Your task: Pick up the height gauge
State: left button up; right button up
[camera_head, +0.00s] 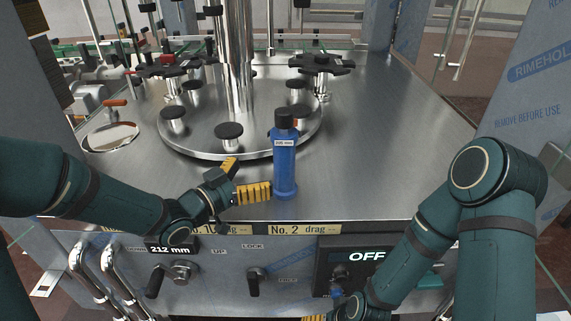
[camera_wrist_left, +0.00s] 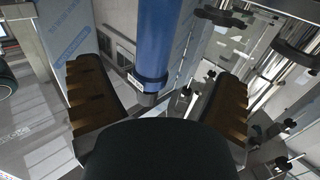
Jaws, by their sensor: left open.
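The height gauge (camera_head: 285,165) is a blue upright cylinder with a black cap and a small white label. It stands on the steel machine top near the front edge. My left gripper (camera_head: 246,179) is open just left of it, with one yellow finger close to its lower body; I cannot tell whether they touch. In the left wrist view the blue gauge (camera_wrist_left: 146,42) shows between the two spread fingers of the left gripper (camera_wrist_left: 158,78). My right gripper (camera_head: 325,305) is low at the bottom edge, mostly cut off, and its opening is unclear.
A round steel turntable (camera_head: 195,140) with black-capped posts and a central column stands behind the gauge. The front panel (camera_head: 220,270) has knobs, labels and an OFF display. The steel top (camera_head: 385,130) is clear on the right.

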aim_at(276, 163)
pick_arm(q)
jog(key=x, duration=0.9)
jog(key=shift+s+d+f+b, duration=0.15)
jog(key=shift+d+f+b, duration=0.05)
jog(key=shift+d+b, duration=0.2)
jog(key=shift+a, duration=0.1)
jog(key=c, duration=1.2)
jog(key=shift+r, duration=0.1)
jog(key=shift+c, duration=1)
jog(key=shift+r, duration=0.1)
